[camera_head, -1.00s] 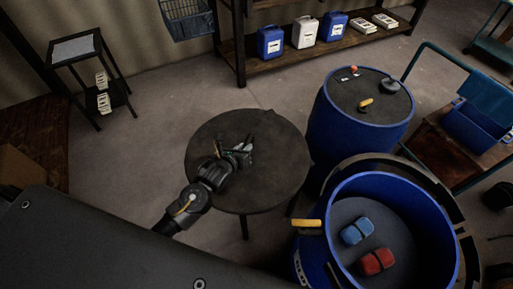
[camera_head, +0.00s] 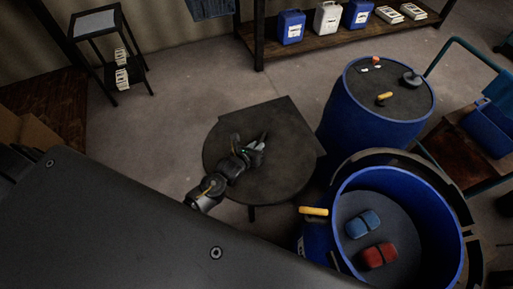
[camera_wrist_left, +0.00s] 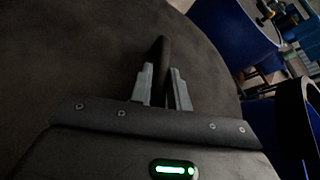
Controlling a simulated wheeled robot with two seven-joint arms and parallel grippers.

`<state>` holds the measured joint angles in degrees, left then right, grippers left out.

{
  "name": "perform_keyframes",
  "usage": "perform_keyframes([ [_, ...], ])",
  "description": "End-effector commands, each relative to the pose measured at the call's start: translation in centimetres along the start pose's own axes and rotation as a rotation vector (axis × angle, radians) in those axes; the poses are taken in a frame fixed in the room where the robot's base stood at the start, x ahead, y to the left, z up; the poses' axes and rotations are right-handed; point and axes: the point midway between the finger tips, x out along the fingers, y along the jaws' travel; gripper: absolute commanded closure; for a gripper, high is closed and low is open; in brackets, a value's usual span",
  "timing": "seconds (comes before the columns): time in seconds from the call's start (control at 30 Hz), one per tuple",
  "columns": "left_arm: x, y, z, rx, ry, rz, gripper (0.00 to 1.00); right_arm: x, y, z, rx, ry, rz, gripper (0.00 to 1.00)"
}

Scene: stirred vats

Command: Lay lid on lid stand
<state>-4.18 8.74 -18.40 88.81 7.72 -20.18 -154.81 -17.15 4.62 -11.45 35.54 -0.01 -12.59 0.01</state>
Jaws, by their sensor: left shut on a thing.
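The lid (camera_head: 285,182) is a large dark round disc with an upright handle (camera_wrist_left: 161,62). My left gripper (camera_head: 254,146) is shut on that handle, which stands between the two grey fingers in the left wrist view. The lid stand (camera_head: 288,111) has a dark square top; two of its corners show past the lid's far and right edges. The lid lies over the stand and hides most of it. Whether the lid touches the stand I cannot tell. My right gripper is not in view.
An open blue vat (camera_head: 349,190) with a blue and a red object inside stands at the right front. A yellow-handled item (camera_head: 314,211) is at its left rim. A closed blue vat (camera_head: 350,118) stands behind. A small black side table (camera_head: 97,22) is far left.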

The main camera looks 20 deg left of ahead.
Motion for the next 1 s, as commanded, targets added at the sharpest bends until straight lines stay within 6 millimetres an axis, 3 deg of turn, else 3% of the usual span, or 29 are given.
perform_keyframes([
  [0.5, 0.9, 0.3, -1.1, -0.001, -0.008, -0.003, 1.0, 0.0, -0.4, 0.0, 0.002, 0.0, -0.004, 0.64],
  [0.53, 0.8, 0.4, -1.5, 0.0, -0.002, -0.001, 0.81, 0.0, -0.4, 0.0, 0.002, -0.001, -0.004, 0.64],
  [0.7, 0.8, 0.4, -1.4, -0.001, -0.002, -0.001, 0.6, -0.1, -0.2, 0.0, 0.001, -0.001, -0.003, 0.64],
  [1.0, 0.7, 0.4, -1.3, -0.001, -0.002, 0.0, 0.6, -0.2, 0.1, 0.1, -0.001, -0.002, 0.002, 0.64],
])
